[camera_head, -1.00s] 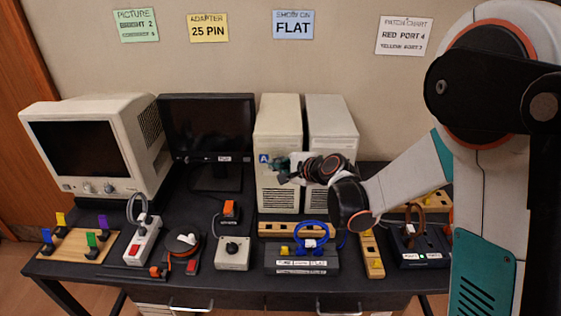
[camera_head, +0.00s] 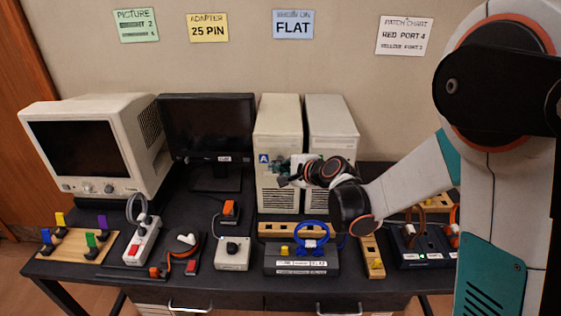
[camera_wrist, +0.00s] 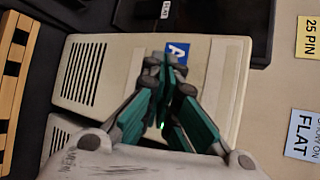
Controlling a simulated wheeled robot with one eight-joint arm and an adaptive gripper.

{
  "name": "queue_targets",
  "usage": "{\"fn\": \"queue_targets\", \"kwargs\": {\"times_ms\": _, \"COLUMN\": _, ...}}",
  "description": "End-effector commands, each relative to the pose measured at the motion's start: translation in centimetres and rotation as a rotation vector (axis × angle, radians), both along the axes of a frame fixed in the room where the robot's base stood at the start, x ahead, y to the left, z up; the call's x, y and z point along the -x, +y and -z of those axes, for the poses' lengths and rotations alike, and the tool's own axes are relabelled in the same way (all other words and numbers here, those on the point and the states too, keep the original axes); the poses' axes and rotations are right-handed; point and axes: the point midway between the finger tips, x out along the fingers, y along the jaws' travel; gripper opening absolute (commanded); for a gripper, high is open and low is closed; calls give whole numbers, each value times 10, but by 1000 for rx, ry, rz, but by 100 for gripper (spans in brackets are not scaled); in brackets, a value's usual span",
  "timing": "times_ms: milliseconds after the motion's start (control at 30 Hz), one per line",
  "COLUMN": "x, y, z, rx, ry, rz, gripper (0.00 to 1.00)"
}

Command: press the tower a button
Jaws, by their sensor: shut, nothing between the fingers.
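Tower A (camera_head: 279,150) is a beige upright computer case with a blue A label (camera_head: 265,159) on its front, left of a similar second tower. My gripper (camera_head: 281,172) is in front of tower A's front face, just below and right of the label. In the wrist view tower A (camera_wrist: 105,85) lies sideways, and my gripper (camera_wrist: 164,62) has its teal fingers closed with their tips beside the blue label (camera_wrist: 178,52). A small green light shows between the fingers. The button itself is hidden behind the fingers. I cannot tell whether the tips touch the case.
The second tower (camera_head: 331,130) stands right beside tower A. A black monitor (camera_head: 207,130) is to the left. Below are a wooden strip (camera_head: 284,229), a black box with a blue cable (camera_head: 300,258) and a grey knob box (camera_head: 232,254).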

Motion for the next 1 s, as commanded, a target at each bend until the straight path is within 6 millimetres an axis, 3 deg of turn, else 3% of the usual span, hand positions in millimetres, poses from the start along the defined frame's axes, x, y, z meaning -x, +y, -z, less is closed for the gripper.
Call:
{"fn": "queue_targets", "kwargs": {"times_ms": 600, "x": 53, "y": 2, "z": 0, "rx": 0, "ry": 0, "rz": 0, "gripper": 0}}
{"fn": "queue_targets", "kwargs": {"times_ms": 1000, "x": 59, "y": 2, "z": 0, "rx": 0, "ry": 0, "rz": 0, "gripper": 0}}
